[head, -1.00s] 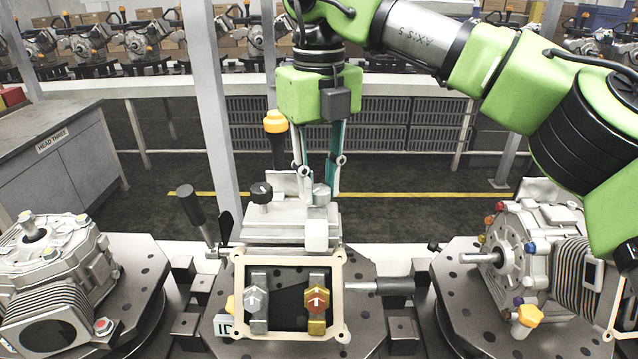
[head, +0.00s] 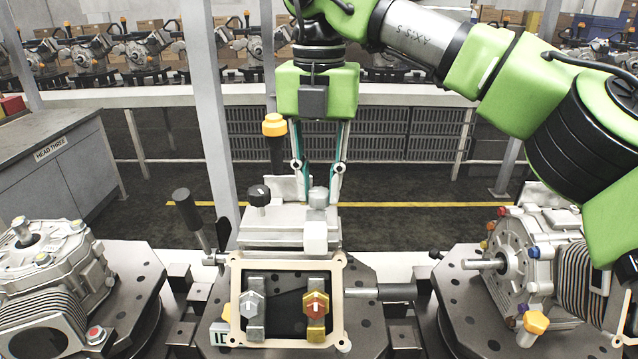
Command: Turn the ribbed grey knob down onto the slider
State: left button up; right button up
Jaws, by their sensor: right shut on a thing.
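The ribbed grey knob (head: 319,198) stands at the right of a pale grey stepped metal block on the middle fixture in the head view. My right gripper (head: 321,200) points straight down from above, with a finger on each side of the knob, and is shut on it. The fingers partly cover the knob's sides. The slider appears to be the pale metal block (head: 275,222) under the knob. I cannot tell whether a gap is left between knob and slider. My left gripper is not in view.
A black knob (head: 259,196) sits just left of the grey knob. A dark lever (head: 187,209) and an orange-capped post (head: 274,125) stand nearby. A cream frame (head: 288,257) with two hexagonal knobs is in front. Metal housings flank the fixture left (head: 62,250) and right (head: 510,255).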

aim_at(319, 191)
jog(key=shift+w+r, duration=0.1)
jog(key=shift+r, duration=0.15)
jog(key=o, duration=0.9)
jog(key=shift+o, duration=1)
jog(key=shift+f, duration=0.1)
jog(key=shift+r, duration=3.75)
